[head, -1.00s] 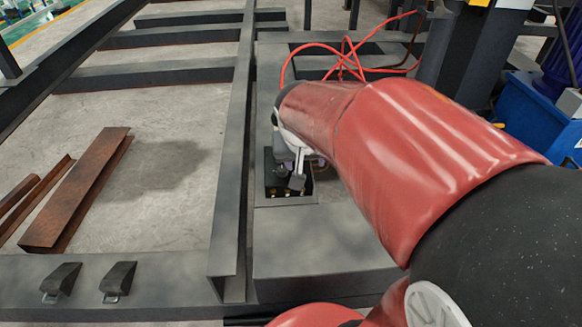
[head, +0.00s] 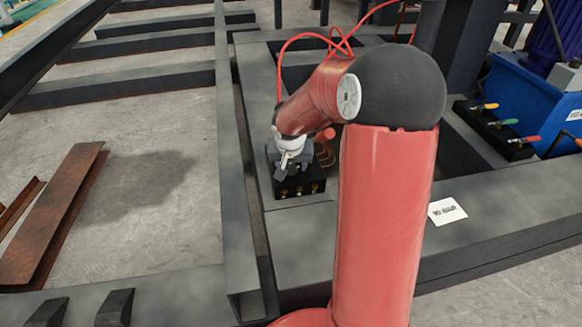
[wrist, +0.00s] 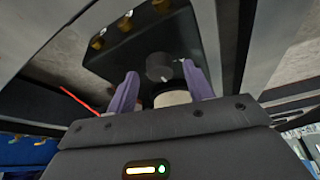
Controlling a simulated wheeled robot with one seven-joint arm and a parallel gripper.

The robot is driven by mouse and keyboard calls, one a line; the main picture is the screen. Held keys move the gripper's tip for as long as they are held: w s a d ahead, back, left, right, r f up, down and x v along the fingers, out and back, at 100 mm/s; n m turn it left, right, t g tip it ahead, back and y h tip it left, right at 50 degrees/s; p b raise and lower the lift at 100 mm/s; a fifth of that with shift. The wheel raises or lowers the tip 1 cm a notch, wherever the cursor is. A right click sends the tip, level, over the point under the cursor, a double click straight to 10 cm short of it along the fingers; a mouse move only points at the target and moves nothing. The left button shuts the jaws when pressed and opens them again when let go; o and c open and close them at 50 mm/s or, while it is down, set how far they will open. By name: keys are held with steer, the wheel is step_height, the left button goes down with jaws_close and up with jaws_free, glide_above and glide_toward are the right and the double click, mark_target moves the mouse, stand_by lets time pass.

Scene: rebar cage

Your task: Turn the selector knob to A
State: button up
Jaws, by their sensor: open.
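The selector knob (wrist: 159,67) is a small dark grey round knob on the face of a black box (wrist: 105,65). In the wrist view it shows between and just beyond the two purple fingertips of my gripper (wrist: 161,84). The fingers are open, with a visible gap to the knob on each side; whether they reach around it in depth I cannot tell. A small white mark shows beside the knob, but its letters cannot be read. In the head view my gripper (head: 290,163) is over the black box (head: 299,188) and hides the knob.
Brass fittings (wrist: 98,43) line one edge of the box. The box sits by a long dark steel beam (head: 237,180). Red cable (head: 305,37) loops behind my arm. At right are a row of coloured-handled levers (head: 497,128), a blue tank (head: 520,95) and a white label (head: 447,211).

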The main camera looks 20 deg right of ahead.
steer(key=shift+w+f, duration=0.1)
steer(key=shift+f, duration=0.2)
steer(key=c, duration=1)
steer(key=n+p, duration=0.2)
steer(key=p, duration=0.1)
steer(key=shift+d+r+y, duration=0.1)
steer(key=shift+r+y, duration=0.25)
steer(key=shift+y, duration=0.05)
steer(key=shift+f+n+p, duration=0.3)
steer(key=shift+n+p, duration=0.3)
steer(key=shift+p, duration=0.15)
steer(key=shift+t, duration=0.3)
steer(key=o, duration=1)
